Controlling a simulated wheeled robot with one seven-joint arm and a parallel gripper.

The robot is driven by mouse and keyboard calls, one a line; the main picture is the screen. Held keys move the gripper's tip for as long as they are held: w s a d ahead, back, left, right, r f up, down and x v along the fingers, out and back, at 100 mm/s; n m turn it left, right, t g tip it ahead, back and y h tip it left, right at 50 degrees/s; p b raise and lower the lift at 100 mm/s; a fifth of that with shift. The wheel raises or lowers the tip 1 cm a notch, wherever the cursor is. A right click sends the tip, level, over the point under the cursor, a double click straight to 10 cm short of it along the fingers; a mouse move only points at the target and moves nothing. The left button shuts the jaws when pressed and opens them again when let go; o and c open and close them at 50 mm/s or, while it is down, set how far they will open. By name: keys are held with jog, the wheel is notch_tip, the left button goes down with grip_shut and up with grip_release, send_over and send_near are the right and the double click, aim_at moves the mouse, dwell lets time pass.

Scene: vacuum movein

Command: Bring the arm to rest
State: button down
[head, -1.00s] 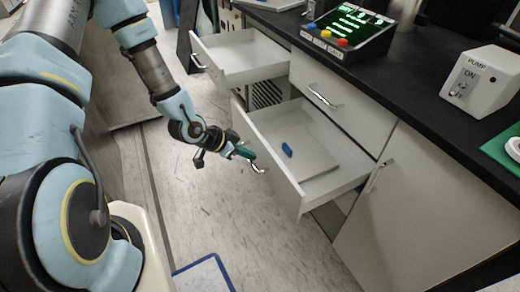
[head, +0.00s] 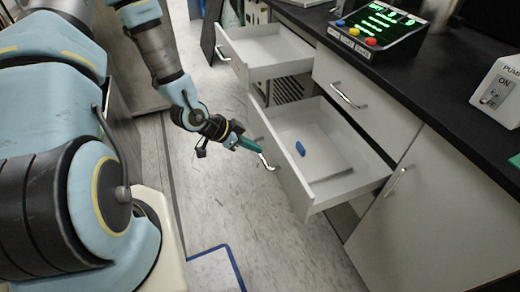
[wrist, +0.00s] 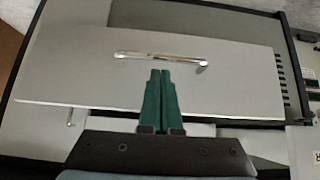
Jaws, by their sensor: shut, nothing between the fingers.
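My gripper (head: 252,145) is in front of the open lower drawer (head: 333,193), close to its front panel and handle (head: 266,161). In the wrist view, the two green fingers of my gripper (wrist: 160,76) are together with nothing between them. Their tips appear just below the silver drawer handle (wrist: 160,57); I cannot tell whether they touch it. My arm (head: 185,98) reaches out from the left side of the head view, bent downward to the gripper.
A blue object (head: 300,149) lies in the lower drawer. The upper-left drawer (head: 268,55) is also open. A control box (head: 377,27) with lit green text and a pump box (head: 499,92) stand on the black counter (head: 440,85). Floor (head: 215,215) is clear left of the drawers.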

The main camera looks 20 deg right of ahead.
jog(key=w+a+r+n+t+y+p, duration=0.2)
jog(key=w+a+r+n+y+p, duration=0.15)
jog(key=a+r, duration=0.6)
jog(key=w+a+r+n+t+y+p, duration=0.1)
jog(key=w+a+r+n+y+p, duration=0.25)
jog(key=a+r, duration=0.6)
jog(key=s+a+r+n+p, duration=0.2)
jog(key=a+r+n, duration=0.2)
jog(key=r, duration=0.3)
jog(key=s+a+r+n+g+y+p, duration=0.1)
jog(key=s+a+r+n+p, duration=0.1)
jog(key=a+r+n, duration=0.3)
jog(key=shift+s+r+n, duration=0.25)
jog(key=shift+r+n, duration=0.45)
jog(key=shift+r, duration=0.25)
